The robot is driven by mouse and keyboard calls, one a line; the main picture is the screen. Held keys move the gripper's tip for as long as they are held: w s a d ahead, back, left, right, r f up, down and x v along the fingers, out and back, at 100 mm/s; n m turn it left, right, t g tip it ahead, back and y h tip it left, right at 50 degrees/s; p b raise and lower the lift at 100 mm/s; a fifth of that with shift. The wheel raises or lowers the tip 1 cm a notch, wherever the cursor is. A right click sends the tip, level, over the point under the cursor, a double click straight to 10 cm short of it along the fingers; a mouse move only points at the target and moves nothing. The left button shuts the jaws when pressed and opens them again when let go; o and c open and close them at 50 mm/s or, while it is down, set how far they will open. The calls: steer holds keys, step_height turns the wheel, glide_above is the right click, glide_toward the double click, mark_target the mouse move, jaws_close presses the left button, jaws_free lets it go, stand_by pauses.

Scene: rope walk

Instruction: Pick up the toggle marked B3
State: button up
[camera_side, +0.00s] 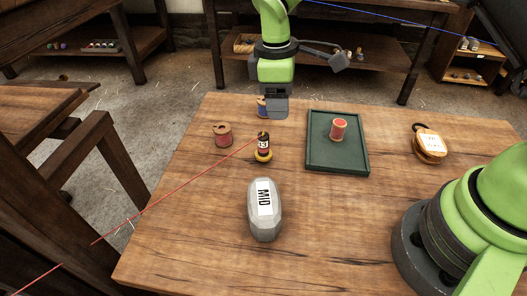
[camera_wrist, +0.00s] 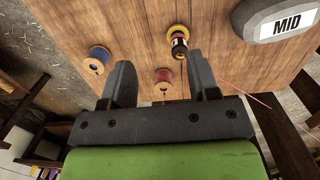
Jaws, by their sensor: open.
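A small dark toggle (camera_side: 263,143) with red and white bands stands at the yellow ring near the middle of the table. Its white label appears to end in a 3; the first character is unclear. In the wrist view the toggle (camera_wrist: 179,45) lies beyond the fingertips, right of centre, with the yellow ring at its far end. My gripper (camera_side: 273,112) is behind the toggle, towards the table's far edge, and apart from it. In the wrist view my gripper (camera_wrist: 160,62) is open, with nothing held between its fingers.
A grey block marked MID (camera_side: 264,222) stands in front. A red-thread spool (camera_side: 222,137) is left of the toggle; a blue-thread spool (camera_wrist: 96,62) is by my gripper. A green tray (camera_side: 325,160) holds a red spool (camera_side: 338,130). A red line runs left from the toggle.

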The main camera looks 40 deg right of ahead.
mark_target(264, 136)
steer(key=shift+w+a+f+y, duration=0.1)
steer(key=shift+a+f+y, duration=0.05)
steer(key=shift+a, duration=0.45)
steer(key=shift+w+a+f+y, duration=0.1)
steer(key=shift+a+y, duration=0.05)
steer(key=shift+a, duration=0.45)
steer(key=f, duration=0.3)
steer(key=shift+a+f+m+t, duration=0.2)
steer(key=shift+f+m+t, duration=0.1)
steer(key=shift+a+f, duration=0.2)
steer(key=shift+f, duration=1.3)
steer(key=shift+a+f, duration=0.15)
steer(key=shift+f, duration=1.35)
steer(key=c, duration=1)
